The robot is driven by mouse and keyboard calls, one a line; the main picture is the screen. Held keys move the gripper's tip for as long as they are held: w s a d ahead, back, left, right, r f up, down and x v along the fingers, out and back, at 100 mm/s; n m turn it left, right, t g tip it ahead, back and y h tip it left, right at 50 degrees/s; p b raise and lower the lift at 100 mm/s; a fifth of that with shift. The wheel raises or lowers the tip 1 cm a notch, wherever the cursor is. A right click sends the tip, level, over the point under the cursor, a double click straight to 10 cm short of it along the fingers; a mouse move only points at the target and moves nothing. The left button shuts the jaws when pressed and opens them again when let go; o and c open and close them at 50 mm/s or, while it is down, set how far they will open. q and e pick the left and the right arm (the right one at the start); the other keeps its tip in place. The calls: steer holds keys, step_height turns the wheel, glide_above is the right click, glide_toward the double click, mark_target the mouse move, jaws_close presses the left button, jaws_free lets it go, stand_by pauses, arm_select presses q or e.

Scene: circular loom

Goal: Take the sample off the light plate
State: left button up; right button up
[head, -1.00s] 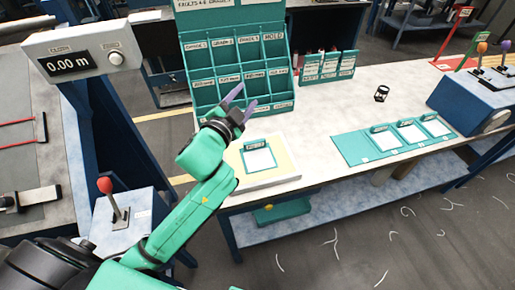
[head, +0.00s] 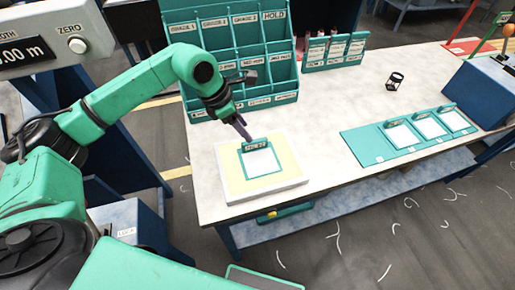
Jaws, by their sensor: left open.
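The sample (head: 261,163) is a pale square in a teal frame with a labelled clip (head: 256,145) along its far edge. It lies on the light plate (head: 235,188), a pale yellow-topped slab at the near left of the workbench. My left gripper (head: 245,133) points down at the far edge of the sample, with its purple fingers just at or above the clip. It is open; whether the fingers touch or straddle the clip cannot be told. My right gripper is not in view.
A teal pigeonhole rack (head: 240,55) stands close behind the plate. A smaller labelled rack (head: 335,52) is to its right. A teal mat (head: 372,150) with several cards lies on the right, and a small black item (head: 395,81) stands behind it. The workbench (head: 330,105) is clear between.

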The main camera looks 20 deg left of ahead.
mark_target(259, 156)
arm_select(q)
steer(key=p+x, duration=0.3)
steer(key=x, duration=0.3)
steer(key=shift+f, duration=0.35)
steer(key=shift+d+f, duration=0.15)
steer(key=shift+f, duration=0.15)
steer(key=shift+c, duration=0.6)
jaws_close()
